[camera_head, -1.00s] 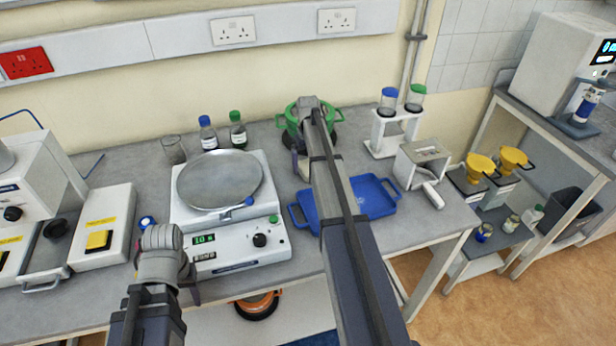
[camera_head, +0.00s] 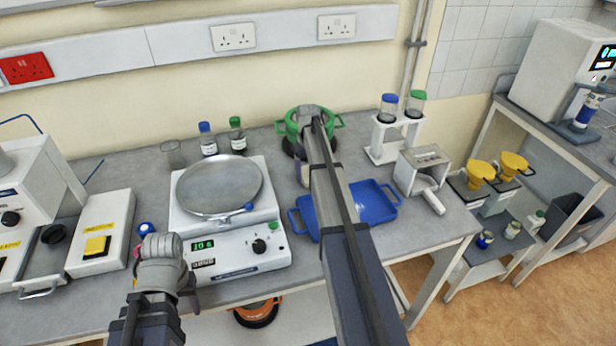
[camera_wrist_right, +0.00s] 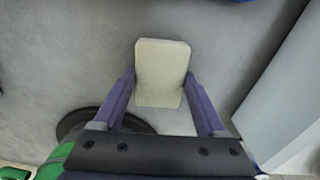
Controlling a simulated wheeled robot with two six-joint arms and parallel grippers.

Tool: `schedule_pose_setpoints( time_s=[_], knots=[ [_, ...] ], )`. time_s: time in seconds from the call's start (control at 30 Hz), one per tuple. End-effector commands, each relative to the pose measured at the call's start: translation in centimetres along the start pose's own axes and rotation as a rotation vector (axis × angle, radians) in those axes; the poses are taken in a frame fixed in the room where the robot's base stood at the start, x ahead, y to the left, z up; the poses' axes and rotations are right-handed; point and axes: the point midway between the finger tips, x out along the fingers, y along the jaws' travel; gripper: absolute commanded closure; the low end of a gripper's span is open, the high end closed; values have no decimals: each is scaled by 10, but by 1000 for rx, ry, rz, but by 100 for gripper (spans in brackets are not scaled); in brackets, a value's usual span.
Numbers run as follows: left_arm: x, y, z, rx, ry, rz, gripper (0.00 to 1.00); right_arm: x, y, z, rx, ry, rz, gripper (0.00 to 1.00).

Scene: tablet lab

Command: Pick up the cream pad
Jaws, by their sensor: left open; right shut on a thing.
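The cream pad (camera_wrist_right: 161,66) is a pale rounded block in the right wrist view. It sits between the two purple fingers of my right gripper (camera_wrist_right: 160,82), which is shut on it. Grey benchtop lies behind the pad; I cannot tell whether the pad touches it.
The green pot (camera_head: 292,126) stands on a dark round base behind my right gripper. A blue tray (camera_head: 372,205) lies in front of it. The balance (camera_head: 262,215) is to the left. A white rack (camera_head: 385,150) with two jars and a grey-white box (camera_head: 412,178) stand to the right.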

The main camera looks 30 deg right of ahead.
Motion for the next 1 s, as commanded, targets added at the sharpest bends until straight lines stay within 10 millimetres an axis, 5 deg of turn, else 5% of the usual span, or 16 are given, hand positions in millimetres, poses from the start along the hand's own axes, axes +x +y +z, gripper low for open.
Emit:
schedule_pose_setpoints(
  time_s=[0.47, 1.0],
  knots=[
    [-10, -1, 1, 0, 0, 0, 50, -10, 0, 0, 0, 0, 0, 79],
    [-84, -8, 5, 2, 0, 0, 50, -85, 0, 0, 0, 0, 0, 79]
  ],
)
